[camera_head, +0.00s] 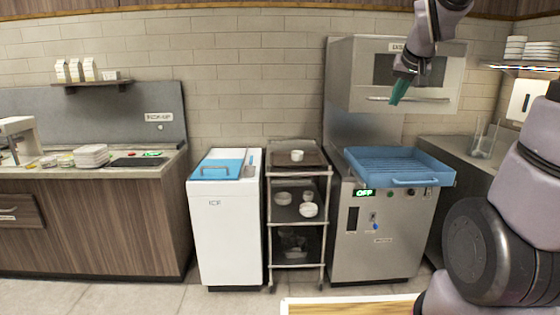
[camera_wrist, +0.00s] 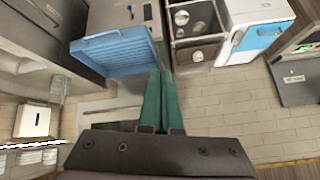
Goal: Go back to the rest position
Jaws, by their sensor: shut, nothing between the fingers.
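My gripper (camera_head: 398,92) has green fingers and hangs in the air at the upper right of the head view, in front of the raised steel hood of the dishwasher (camera_head: 372,232). In the wrist view my gripper (camera_wrist: 161,75) shows its two green fingers side by side and shut, with nothing between them. The blue rack (camera_head: 400,181) sits on the dishwasher below the gripper, apart from it, and looks empty. The blue rack also shows in the wrist view (camera_wrist: 122,50).
A wheeled cart (camera_head: 272,210) with dishes stands left of the dishwasher. A white ice bin (camera_head: 226,235) with a blue lid stands beside it. A wooden counter (camera_head: 90,215) with stacked plates is at the left. A wood-topped surface (camera_head: 345,306) is at the front. Floor is free at the left.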

